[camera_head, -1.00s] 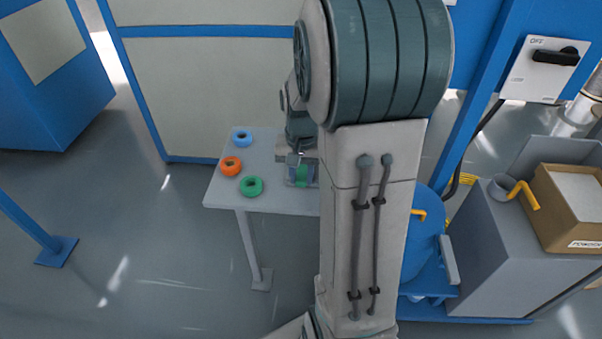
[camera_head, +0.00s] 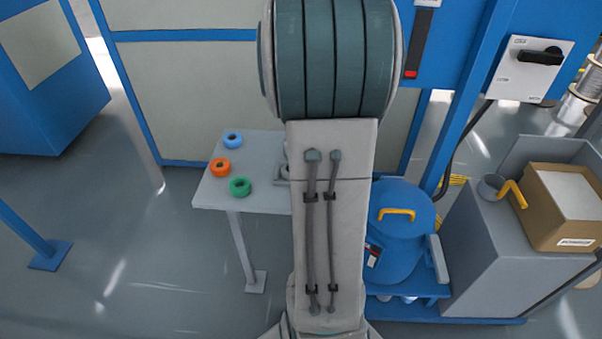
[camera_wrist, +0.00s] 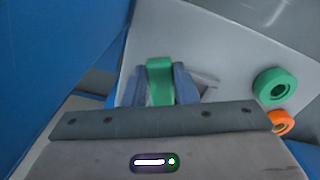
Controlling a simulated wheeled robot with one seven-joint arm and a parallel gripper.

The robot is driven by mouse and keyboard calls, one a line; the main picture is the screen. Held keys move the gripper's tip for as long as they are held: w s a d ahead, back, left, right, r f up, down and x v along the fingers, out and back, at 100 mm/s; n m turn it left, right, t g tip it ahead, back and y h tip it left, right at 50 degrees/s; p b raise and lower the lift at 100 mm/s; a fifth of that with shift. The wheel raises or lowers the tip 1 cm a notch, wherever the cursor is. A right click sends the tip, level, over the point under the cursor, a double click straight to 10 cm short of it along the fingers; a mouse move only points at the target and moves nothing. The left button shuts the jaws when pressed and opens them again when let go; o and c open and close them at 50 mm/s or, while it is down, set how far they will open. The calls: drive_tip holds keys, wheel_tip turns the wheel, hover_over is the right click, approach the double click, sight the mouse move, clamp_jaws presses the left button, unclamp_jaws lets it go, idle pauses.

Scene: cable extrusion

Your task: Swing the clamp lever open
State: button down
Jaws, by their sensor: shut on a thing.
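My gripper (camera_wrist: 160,72) shows in the wrist view, with its two blue-grey fingers closed on either side of a green piece (camera_wrist: 159,88). The green piece has a rounded top edge; the rest of it is hidden behind the gripper body, and I cannot tell its full shape. The gripper is above or near the pale grey table (camera_wrist: 215,60). In the head view my arm covers the gripper.
Blue (camera_head: 232,140), orange (camera_head: 220,167) and green (camera_head: 240,186) rings lie on the table. A grey square holder (camera_head: 283,173) is partly behind my arm. A grey cabinet (camera_head: 477,245) with a cardboard box (camera_head: 568,215) stands at right. A blue post (camera_head: 468,115) rises behind the drum.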

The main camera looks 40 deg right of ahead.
drive_tip(key=shift+r, duration=0.1)
drive_tip(key=c, duration=1.2)
unclamp_jaws()
drive_tip(key=shift+o, duration=0.2)
wheel_tip(320, 180, up, 14)
drive_tip(key=p, duration=0.1)
drive_tip(key=shift+p, duration=0.3)
